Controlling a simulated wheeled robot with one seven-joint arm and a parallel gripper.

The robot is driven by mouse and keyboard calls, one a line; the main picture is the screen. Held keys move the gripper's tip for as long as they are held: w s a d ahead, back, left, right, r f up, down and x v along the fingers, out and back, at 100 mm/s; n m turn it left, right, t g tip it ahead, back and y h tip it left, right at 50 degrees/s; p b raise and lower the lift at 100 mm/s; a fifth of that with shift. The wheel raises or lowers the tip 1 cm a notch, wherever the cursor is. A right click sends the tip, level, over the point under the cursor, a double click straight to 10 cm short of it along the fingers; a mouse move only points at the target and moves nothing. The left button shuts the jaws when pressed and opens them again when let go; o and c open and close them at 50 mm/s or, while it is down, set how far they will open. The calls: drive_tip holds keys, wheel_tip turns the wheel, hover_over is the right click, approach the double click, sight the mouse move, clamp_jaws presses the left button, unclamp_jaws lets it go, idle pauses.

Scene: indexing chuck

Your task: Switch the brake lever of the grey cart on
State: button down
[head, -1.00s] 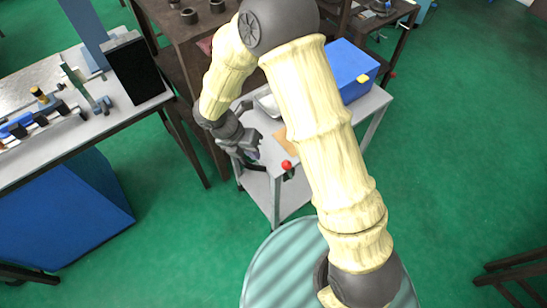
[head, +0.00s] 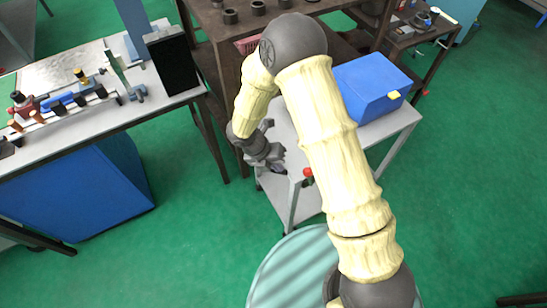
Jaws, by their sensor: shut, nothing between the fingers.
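The grey cart (head: 388,128) stands in the middle of the head view, partly hidden behind my arm. A red knob, which looks like the end of the brake lever (head: 307,172), shows at the cart's near edge, just left of my arm's pale link. The rest of the lever is small and mostly hidden, so its setting is unclear. My gripper (head: 277,164) is over the cart's near left corner, left of the red knob and apart from it in the picture. It is shut and empty.
A blue box (head: 372,88) sits on the cart's far part. A brown table (head: 205,22) stands behind. At left is a workbench (head: 120,112) with a black panel (head: 173,63) and several small parts. Green floor is open at right (head: 470,180).

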drive_tip(key=d+f+p, duration=0.2)
drive_tip(key=d+f, duration=0.1)
drive_tip(key=d, duration=0.3)
drive_tip(key=shift+w, duration=0.45)
drive_tip(key=shift+p, duration=0.3)
